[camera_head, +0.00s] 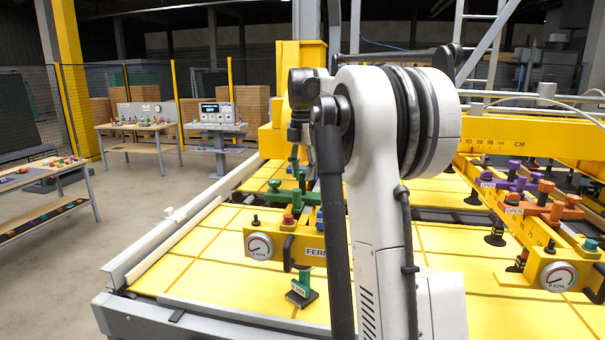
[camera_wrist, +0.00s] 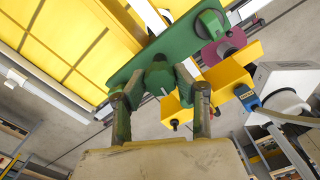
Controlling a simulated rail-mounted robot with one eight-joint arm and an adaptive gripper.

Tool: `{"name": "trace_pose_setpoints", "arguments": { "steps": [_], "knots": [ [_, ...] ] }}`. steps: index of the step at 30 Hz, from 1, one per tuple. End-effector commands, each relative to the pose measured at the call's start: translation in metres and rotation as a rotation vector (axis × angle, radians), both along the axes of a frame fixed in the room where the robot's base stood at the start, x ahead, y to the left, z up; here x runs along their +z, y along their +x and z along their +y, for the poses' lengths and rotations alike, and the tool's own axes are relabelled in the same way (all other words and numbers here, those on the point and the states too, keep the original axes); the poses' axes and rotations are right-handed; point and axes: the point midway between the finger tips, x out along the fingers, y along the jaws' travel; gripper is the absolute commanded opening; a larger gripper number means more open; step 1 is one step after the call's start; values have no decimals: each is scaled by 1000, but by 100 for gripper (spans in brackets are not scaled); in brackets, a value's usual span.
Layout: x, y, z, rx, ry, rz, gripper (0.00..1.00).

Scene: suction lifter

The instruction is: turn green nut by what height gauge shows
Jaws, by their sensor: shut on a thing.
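In the wrist view my gripper (camera_wrist: 159,94) has its two fingers on either side of a green nut (camera_wrist: 158,75), which sits against a long green bracket (camera_wrist: 130,72). The fingers are shut on this nut. In the head view green parts (camera_head: 275,188) of the lifter show left of my arm, but my gripper is hidden behind the arm. A small green block with a white label ending in "MM" (camera_head: 300,289), possibly the height gauge, stands on a dark foot on the yellow panel. Its number is too small to read surely.
Yellow lifter beams carry a left dial (camera_head: 259,246), a right dial (camera_head: 558,277), purple clamps (camera_head: 513,180) and orange clamps (camera_head: 550,208). In the wrist view a magenta part (camera_wrist: 224,45) and a yellow bracket (camera_wrist: 226,79) lie close right of the nut.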

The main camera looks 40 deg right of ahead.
Motion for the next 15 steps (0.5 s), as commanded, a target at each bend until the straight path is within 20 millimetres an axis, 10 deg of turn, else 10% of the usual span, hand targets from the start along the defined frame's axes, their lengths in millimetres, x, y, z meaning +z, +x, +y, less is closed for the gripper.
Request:
{"name": "trace_pose_setpoints", "arguments": {
  "steps": [15],
  "knots": [
    [0,0,0,-484,0,0,2]
  ]
}}
